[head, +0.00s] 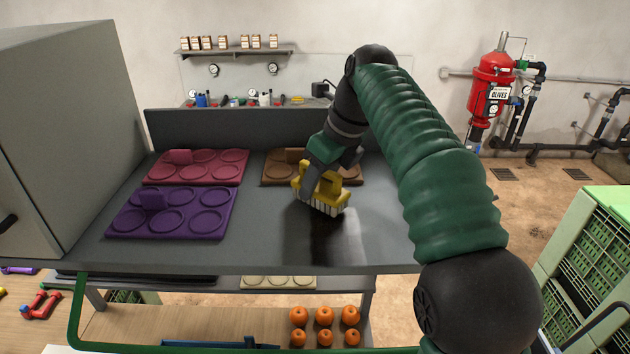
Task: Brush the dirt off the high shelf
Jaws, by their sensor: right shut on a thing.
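The high shelf (265,222) is a dark grey flat surface across the middle of the head view. My right gripper (318,184) is shut on a yellow brush (326,194) with pale bristles. The bristles point down at the shelf surface, right of its middle; I cannot tell whether they touch. A dark, blurred patch (335,242) lies in front of the brush; I cannot tell whether it is dirt, shadow or reflection. My right arm hides the shelf's right end. My left gripper is not in view.
A red tray (218,167), a purple tray (175,225) and a brown tray (277,178) with round recesses lie on the shelf. A grey cabinet (75,120) stands at left. Oranges (324,316) sit on a lower shelf. Green crates (595,260) stand at right.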

